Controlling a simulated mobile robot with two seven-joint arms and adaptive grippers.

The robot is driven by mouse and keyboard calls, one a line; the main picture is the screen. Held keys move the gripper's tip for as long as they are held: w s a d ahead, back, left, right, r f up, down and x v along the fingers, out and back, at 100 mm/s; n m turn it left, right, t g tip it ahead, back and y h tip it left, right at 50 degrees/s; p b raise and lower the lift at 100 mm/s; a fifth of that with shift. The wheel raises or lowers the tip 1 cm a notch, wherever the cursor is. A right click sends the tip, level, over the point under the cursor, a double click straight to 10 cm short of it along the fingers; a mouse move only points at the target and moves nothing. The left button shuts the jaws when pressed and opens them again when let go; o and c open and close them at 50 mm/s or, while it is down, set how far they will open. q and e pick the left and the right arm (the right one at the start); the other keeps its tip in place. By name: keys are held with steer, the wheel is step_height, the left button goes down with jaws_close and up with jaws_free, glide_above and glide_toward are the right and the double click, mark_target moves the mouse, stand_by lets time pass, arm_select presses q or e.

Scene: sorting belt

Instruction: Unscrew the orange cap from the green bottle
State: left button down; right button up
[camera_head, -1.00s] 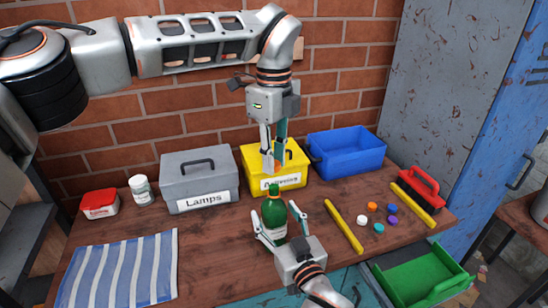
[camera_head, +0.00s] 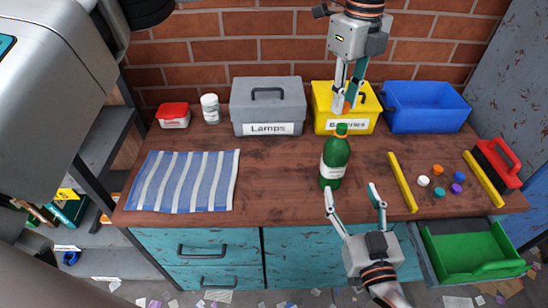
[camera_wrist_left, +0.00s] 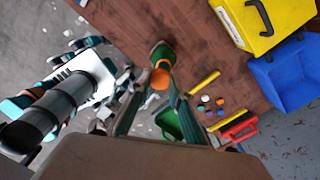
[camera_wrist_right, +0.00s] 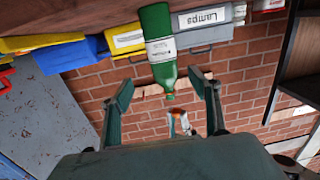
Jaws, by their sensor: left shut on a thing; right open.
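The green bottle (camera_head: 334,162) stands on the wooden table with its white label in view; it also shows in the right wrist view (camera_wrist_right: 158,45). My left gripper (camera_head: 343,108) points down from above, just over the bottle's neck. It is shut on the orange cap (camera_wrist_left: 159,78), which lines up with the bottle top in the left wrist view. Orange also shows at the neck in the head view; any gap between cap and neck is hard to tell. My right gripper (camera_head: 352,192) is open and empty in front of the bottle, apart from it.
Behind stand a grey Lamps box (camera_head: 270,92), a yellow Batteries box (camera_head: 322,112) and a blue bin (camera_head: 425,115). To the right lie yellow bars (camera_head: 402,182), several loose caps (camera_head: 438,180) and a red brush (camera_head: 500,160). A striped cloth (camera_head: 185,181) lies left; bare table separates it from the bottle.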

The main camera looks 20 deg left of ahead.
arm_select(q)
steer(key=s+a+f+m, duration=0.4)
steer(key=a, duration=0.3)
steer(key=m, duration=0.4)
glide_above(270, 193)
step_height(270, 193, down, 2)
step_height(270, 193, down, 16)
steer(key=shift+f, duration=1.9)
arm_select(e)
steer(key=s+d+f+g+h, duration=0.1)
steer(key=s+d+f, duration=0.3)
steer(key=f, duration=0.4)
steer(key=s+d+f+g+h, duration=0.1)
steer(key=s+d+f+g, duration=0.2)
steer(key=d+f, duration=0.3)
steer(key=s+d+f+g+h, duration=0.1)
steer(key=s+d+f, duration=0.4)
steer(key=f, duration=0.6)
steer(key=shift+s+g+h, duration=0.4)
steer(key=shift+s, duration=0.15)
arm_select(q)
steer(key=shift+f, duration=0.2)
steer(key=c, duration=1.8)
jaws_free()
steer(key=shift+c, duration=0.2)
arm_select(e)
steer(key=shift+f, duration=0.1)
